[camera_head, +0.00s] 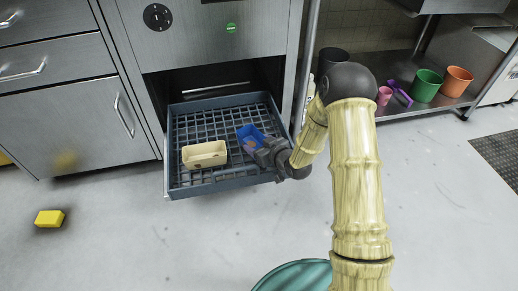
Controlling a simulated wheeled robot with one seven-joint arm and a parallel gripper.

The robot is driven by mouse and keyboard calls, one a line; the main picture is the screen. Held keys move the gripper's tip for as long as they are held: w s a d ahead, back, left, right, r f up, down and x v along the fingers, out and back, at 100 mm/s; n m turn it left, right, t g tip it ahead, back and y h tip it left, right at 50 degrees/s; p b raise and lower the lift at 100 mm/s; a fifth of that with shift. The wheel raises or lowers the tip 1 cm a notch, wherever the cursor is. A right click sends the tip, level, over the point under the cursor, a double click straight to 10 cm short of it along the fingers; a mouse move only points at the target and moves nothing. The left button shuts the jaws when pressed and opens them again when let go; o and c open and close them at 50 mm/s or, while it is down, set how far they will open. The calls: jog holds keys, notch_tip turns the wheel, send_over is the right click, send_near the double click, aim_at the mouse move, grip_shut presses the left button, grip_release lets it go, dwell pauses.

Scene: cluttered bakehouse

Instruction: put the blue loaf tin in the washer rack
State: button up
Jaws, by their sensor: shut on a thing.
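The blue loaf tin (246,131) is at the right side of the washer rack (178,129), a dark blue-grey grid tray pulled out of the steel washer. My gripper (262,149) reaches in from the right over the rack's right edge and is shut on the blue tin's near end. The tin looks tilted. I cannot tell whether it touches the rack floor. The gripper's fingers are small and partly hidden against the dark rack.
A cream loaf tin (204,154) stands in the rack left of the blue tin. A yellow block (49,218) lies on the floor at left. A green round thing (295,277) is at the bottom edge. Green (426,86) and orange (457,80) pots stand on the right shelf.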

jog(key=shift+f, duration=0.55)
jog(key=shift+r, duration=0.1)
jog(key=o, duration=0.8)
